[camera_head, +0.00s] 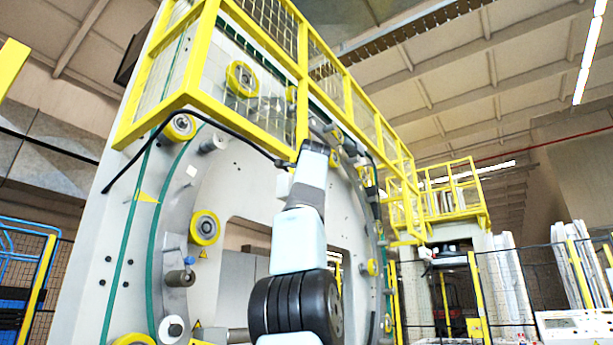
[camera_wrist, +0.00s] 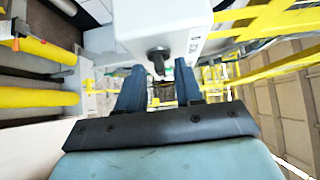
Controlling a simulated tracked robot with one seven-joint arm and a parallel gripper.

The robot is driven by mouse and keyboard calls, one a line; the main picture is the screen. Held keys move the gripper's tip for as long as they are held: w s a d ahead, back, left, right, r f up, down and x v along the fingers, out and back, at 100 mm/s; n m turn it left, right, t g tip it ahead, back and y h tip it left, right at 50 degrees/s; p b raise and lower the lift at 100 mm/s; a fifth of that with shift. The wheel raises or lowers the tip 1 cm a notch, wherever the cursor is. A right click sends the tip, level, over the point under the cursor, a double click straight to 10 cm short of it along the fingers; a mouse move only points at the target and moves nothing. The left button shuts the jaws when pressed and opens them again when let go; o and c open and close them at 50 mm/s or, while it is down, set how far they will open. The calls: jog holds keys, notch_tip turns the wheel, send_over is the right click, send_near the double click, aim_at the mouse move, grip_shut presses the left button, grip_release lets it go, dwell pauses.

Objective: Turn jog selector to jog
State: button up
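In the wrist view, a white box (camera_wrist: 160,22) fills the top middle. A black rotary knob (camera_wrist: 158,54), which looks like the jog selector, sticks out from its lower face. Small dark markings show on the box beside it, too small to read. My gripper (camera_wrist: 160,76) has two dark blue fingers spread apart. The knob appears between the fingertips in the picture; I see no finger touching it, and the depth gap is hard to judge. In the head view, my arm rises in front of the machine, and the knob cannot be made out.
A large grey ring-shaped machine (camera_head: 128,215) with yellow rollers (camera_head: 205,228) stands around my arm in the head view. Yellow railings (camera_head: 303,80) run above and near the arm's upper end. A black cable (camera_head: 235,135) hangs close by. Fencing (camera_head: 540,270) stands at right.

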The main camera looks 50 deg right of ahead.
jog(key=v, duration=1.3)
jog(key=shift+f, duration=0.2)
dwell(0.4)
